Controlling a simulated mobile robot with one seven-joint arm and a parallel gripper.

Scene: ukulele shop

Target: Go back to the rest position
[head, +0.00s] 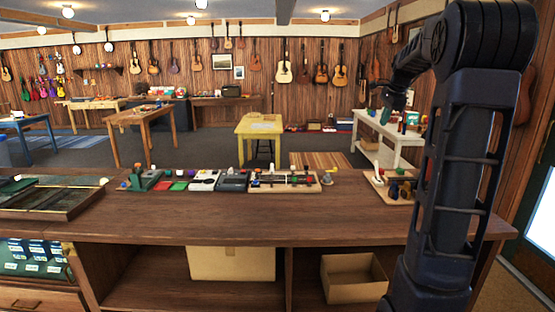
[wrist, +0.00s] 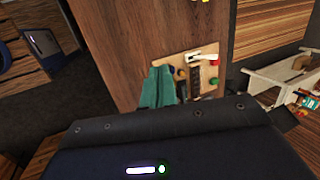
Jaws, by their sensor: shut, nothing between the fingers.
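My gripper (head: 384,115) hangs at the end of my raised, bent arm on the right of the head view, pointing down above the counter (head: 280,219). Its teal fingers (wrist: 156,86) show in the wrist view, close together with nothing between them. Beyond them lies a small wooden board (head: 394,188) with a white lever and coloured knobs, at the counter's right end. The board also shows in the wrist view (wrist: 203,66), partly hidden behind the fingers. My gripper is apart from it.
A row of small devices and a wooden board with knobs (head: 284,182) stands along the counter's far edge. A dark tray (head: 60,203) lies at the left. A white bench (head: 389,133) and a yellow table (head: 260,127) stand beyond. The counter's front middle is clear.

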